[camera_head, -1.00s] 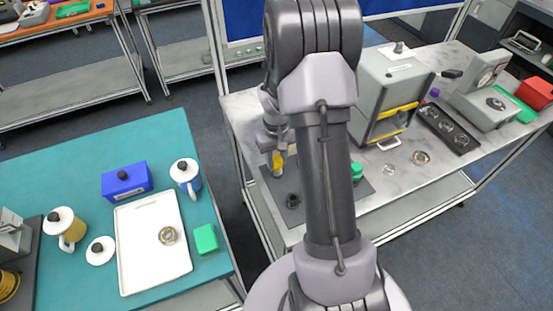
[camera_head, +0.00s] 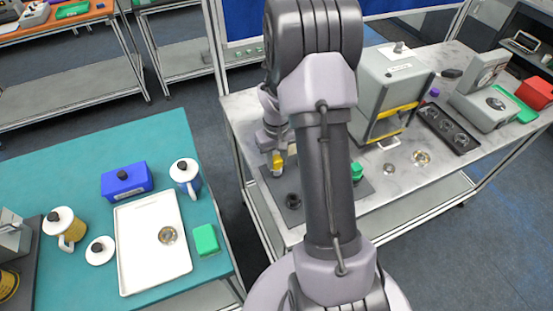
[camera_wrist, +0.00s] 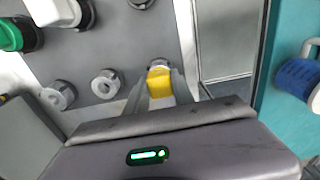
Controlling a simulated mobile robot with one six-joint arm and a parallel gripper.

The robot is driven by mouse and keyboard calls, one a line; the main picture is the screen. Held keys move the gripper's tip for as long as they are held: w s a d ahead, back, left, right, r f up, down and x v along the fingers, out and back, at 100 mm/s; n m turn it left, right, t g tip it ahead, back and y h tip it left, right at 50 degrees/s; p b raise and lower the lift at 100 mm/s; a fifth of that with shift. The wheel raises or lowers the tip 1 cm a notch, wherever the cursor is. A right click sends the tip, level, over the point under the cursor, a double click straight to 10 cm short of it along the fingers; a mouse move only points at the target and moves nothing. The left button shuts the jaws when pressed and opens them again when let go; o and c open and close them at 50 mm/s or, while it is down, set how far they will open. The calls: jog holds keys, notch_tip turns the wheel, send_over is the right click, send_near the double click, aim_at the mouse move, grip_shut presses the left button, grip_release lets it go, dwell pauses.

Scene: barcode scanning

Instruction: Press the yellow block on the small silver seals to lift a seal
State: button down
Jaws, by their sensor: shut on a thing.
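My gripper (camera_wrist: 160,92) is shut on the yellow block (camera_wrist: 159,82), which sits between its two fingers in the wrist view. In the head view the yellow block (camera_head: 277,161) is below my wrist, over the left edge of the dark mat. A small silver seal (camera_wrist: 158,63) shows right at the block's far end in the wrist view; whether they touch I cannot tell. Two more silver seals stand to the left, one nearer (camera_wrist: 105,84) and one further left (camera_wrist: 58,95), on the grey mat (camera_wrist: 130,40).
A black-knobbed piece (camera_head: 293,200) and a green-topped piece (camera_head: 357,171) stand on the same mat. A grey cabinet (camera_head: 375,90) with a yellow-edged opening stands behind. The teal table (camera_head: 60,150) with a white tray (camera_head: 130,240) is at left, across a gap.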

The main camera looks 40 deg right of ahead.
jog(key=shift+s, duration=0.1)
jog(key=shift+r+p, duration=2.65)
jog(key=shift+r, duration=0.9)
jog(key=shift+f, duration=0.1)
